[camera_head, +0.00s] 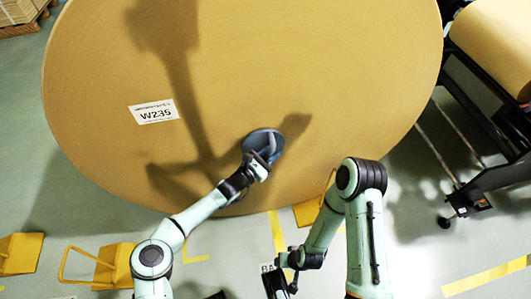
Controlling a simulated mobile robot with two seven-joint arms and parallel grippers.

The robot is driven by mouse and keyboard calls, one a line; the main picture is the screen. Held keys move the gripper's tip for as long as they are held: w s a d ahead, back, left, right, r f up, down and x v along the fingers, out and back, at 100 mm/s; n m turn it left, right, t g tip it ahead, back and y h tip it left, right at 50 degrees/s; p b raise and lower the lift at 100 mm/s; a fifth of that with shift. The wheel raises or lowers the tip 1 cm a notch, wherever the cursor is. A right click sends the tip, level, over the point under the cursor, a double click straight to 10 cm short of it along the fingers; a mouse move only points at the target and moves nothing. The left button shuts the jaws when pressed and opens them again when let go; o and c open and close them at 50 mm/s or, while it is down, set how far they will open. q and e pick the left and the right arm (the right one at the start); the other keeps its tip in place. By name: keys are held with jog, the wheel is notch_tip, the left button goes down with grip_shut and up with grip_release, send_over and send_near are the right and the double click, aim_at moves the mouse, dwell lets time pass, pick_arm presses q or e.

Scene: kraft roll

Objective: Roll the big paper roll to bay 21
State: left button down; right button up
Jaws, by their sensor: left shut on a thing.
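The big paper roll (330,80) fills most of the head view, its round brown end face towards me, with a white label (153,112) reading W235. My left gripper (258,162) is shut on a round blue-grey pad (263,137), which lies against the lower part of that face; whether it is fixed there I cannot tell. My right gripper (280,284) is low at the bottom edge, apart from the roll; its fingers are too dark to read. A floor marking beside it is partly hidden, showing only "BA". No bay number 21 is readable.
Yellow wedge-like blocks (20,252) stand on the floor at lower left, one with a handle (115,262). Another yellow piece (307,212) is partly hidden below the roll. A dark wheeled frame (490,180) holds another roll (495,40) at right. A pallet (18,28) is at upper left.

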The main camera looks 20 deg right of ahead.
pick_arm(q)
jog(key=d, duration=0.1)
jog(key=s+d, duration=0.1)
jog(key=s+d+g, duration=0.1)
jog(key=shift+d+r, duration=0.2)
jog(key=c, duration=1.3)
grip_release()
jog(key=shift+a, duration=0.15)
jog(key=shift+a+r, duration=0.1)
jog(key=shift+a, duration=0.05)
jog(key=w+p+v, duration=0.1)
jog(key=p+v, duration=0.4)
jog(key=v, duration=0.9)
jog(key=shift+a+f+t, duration=0.3)
jog(key=shift+a+f, duration=0.1)
jog(key=shift+a, duration=0.25)
pick_arm(e)
jog(key=s+a+r+g+y, duration=0.1)
jog(key=s+a+r+g, duration=0.1)
jog(key=s+r, duration=0.3)
jog(key=shift+s+a+r+n+g, duration=0.35)
jog(key=shift+s+a, duration=0.3)
jog(key=shift+s, duration=0.55)
